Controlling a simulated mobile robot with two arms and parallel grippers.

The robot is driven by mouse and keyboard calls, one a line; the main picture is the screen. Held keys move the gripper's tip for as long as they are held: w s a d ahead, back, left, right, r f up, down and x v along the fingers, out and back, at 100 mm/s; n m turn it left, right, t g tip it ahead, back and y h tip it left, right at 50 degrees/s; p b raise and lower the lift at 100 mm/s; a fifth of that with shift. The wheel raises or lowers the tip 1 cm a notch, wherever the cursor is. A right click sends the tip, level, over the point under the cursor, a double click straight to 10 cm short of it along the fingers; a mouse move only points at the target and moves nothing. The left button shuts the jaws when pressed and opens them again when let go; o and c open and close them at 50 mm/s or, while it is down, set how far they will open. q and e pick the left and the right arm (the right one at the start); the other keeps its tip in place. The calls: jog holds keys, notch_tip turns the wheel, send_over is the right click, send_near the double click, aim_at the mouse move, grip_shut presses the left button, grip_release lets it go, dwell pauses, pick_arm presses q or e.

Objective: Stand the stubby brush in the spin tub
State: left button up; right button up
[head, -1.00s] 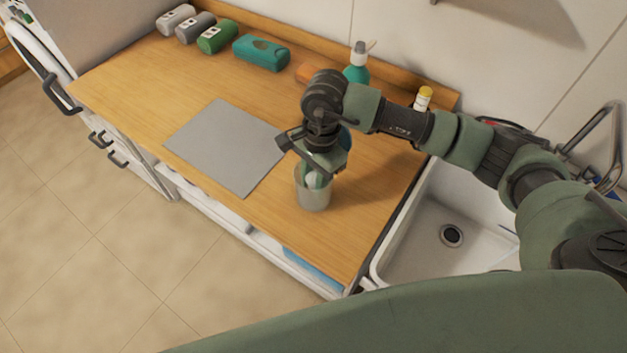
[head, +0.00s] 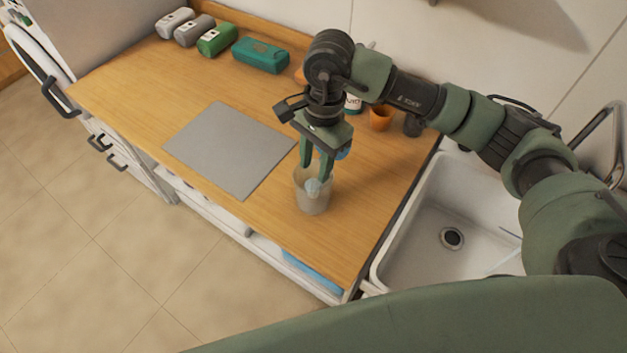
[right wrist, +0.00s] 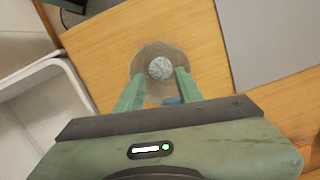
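The spin tub (head: 313,205), a translucent cup, stands upright on the wooden counter near its front edge; it also shows in the right wrist view (right wrist: 139,68). The stubby brush is inside it, its pale blue-grey rounded top (head: 313,187) facing up, also seen in the right wrist view (right wrist: 160,68). Its lower part is blurred by the tub wall. My right gripper (head: 315,178) is above the tub, pointing down. Its green fingers are spread and empty, with the tips near the rim. My left gripper is not in view.
A grey mat (head: 230,150) lies left of the tub. Several cases, including a teal one (head: 261,55), line the back. An orange cup (head: 381,117) and a dark cup (head: 413,125) stand right of the gripper. A white sink (head: 430,215) adjoins the counter's right side.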

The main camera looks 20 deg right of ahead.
notch_tip(320, 180, up, 6)
jog(key=b, duration=0.1)
jog(key=shift+w+d+b, duration=0.15)
jog(key=shift+d+b, duration=0.15)
jog(key=shift+d, duration=0.05)
jog(key=shift+r, duration=0.1)
